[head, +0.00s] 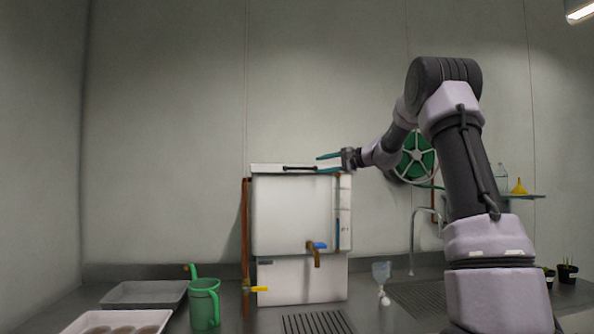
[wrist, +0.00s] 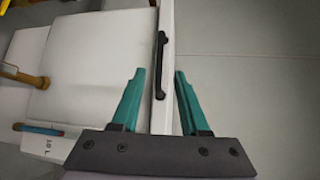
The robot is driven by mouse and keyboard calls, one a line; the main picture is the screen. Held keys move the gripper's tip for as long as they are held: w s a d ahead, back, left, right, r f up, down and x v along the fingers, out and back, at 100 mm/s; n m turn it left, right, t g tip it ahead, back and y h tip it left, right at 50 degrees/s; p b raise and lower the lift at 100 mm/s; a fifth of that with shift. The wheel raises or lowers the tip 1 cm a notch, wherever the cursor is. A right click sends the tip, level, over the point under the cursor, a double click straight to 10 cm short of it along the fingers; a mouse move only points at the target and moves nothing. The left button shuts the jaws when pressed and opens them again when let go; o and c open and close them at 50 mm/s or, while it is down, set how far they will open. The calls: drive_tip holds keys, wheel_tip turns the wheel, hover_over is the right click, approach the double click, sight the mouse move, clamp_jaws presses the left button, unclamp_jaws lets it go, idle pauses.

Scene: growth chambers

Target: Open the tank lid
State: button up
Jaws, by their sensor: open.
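The white tank (head: 295,213) stands upright on the counter against the back wall. Its thin white lid (head: 262,168) lies flat across the top and looks closed. A dark bar handle (head: 300,168) runs along the lid's front edge; it also shows in the wrist view (wrist: 161,65). My gripper (head: 319,164) is open and empty at the right end of the lid, pointing left along it. In the wrist view, its two green fingers (wrist: 160,72) lie on either side of the lid edge, with the handle's near end between or just beyond the tips. Contact is unclear.
A green jug (head: 205,303) and trays (head: 143,294) are at lower left. A green hose reel (head: 416,157) hangs behind my arm.

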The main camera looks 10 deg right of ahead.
sight(304, 168)
drive_tip(key=x, duration=0.9)
drive_tip(key=shift+a, duration=0.1)
clamp_jaws()
drive_tip(key=shift+f, duration=0.1)
idle(1.0)
